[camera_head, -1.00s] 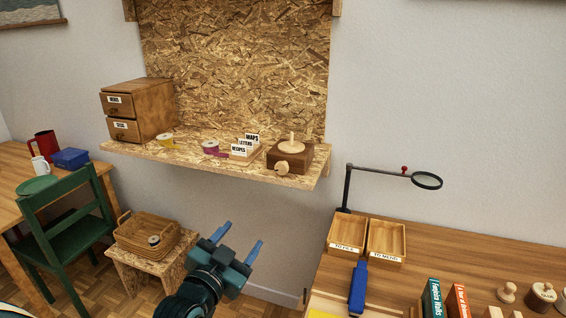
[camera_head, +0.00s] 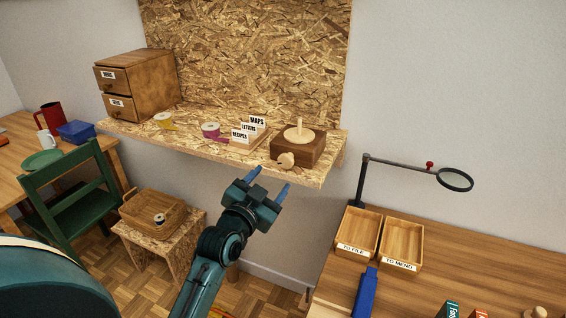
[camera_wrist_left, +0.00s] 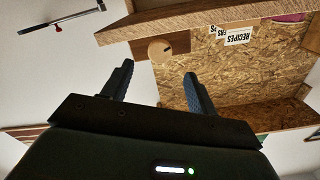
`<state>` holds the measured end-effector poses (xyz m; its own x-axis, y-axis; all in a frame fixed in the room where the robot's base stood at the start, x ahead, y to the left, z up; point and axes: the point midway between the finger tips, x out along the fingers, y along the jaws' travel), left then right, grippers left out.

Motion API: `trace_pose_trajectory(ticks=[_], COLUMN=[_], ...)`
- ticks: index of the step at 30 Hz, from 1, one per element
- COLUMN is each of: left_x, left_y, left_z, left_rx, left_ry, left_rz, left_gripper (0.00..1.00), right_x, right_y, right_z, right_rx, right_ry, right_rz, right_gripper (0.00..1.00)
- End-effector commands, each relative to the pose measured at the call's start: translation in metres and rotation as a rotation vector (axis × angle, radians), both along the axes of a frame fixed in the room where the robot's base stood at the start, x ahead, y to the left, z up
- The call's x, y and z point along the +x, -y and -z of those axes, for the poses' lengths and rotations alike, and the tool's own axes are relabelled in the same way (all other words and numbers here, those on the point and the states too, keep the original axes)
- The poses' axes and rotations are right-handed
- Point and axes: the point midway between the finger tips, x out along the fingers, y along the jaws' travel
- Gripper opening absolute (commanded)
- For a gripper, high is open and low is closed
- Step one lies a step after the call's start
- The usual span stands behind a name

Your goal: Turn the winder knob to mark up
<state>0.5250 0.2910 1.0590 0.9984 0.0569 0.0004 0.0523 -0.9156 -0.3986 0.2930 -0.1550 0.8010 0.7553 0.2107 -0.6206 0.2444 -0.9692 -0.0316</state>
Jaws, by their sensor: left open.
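The winder is a dark wooden box (camera_head: 298,149) with a pale disc and peg on top, near the right end of the OSB shelf. Its pale round winder knob (camera_head: 286,160) is on the front, and also shows in the left wrist view (camera_wrist_left: 160,49). Its mark is too small to tell. My left gripper (camera_head: 269,179) is open and empty, below and in front of the knob, apart from it. In the left wrist view the knob appears beyond and between the two fingers (camera_wrist_left: 157,80). My right gripper is not in view.
The shelf (camera_head: 190,142) also holds a drawer cabinet (camera_head: 136,86), ribbon spools (camera_head: 210,130) and a card holder (camera_head: 249,132) left of the winder. A magnifier arm (camera_head: 405,166) and trays (camera_head: 358,232) stand on the desk at right. A stool with a basket (camera_head: 153,214) stands below left.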

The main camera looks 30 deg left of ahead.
Motion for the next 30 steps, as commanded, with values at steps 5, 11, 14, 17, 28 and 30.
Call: trace_pose_trajectory(ticks=[5, 11, 14, 17, 28, 30], left_x=[0.039, 0.066, 0.073, 0.076, 0.076, 0.076], left_y=[-0.002, -0.004, -0.004, -0.004, -0.004, -0.004], left_z=[-0.002, -0.001, 0.0, 0.0, 0.0, 0.0], left_rx=[-0.001, -0.001, 0.0, 0.001, 0.001, 0.001], left_ry=[0.0, 0.0, 0.0, 0.0, 0.0, 0.0], left_rz=[0.0, 0.0, 0.0, 0.0, 0.0, 0.0], left_gripper=[0.59, 0.59, 0.59, 0.59, 0.49, 0.43], right_x=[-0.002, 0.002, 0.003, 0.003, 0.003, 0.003], right_y=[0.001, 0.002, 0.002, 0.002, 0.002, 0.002], right_z=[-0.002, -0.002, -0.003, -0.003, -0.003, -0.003], right_rx=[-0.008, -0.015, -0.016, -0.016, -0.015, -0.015], right_ry=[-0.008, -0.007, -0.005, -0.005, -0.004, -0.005], right_rz=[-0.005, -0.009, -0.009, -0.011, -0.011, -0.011], right_gripper=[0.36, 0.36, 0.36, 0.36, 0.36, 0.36])
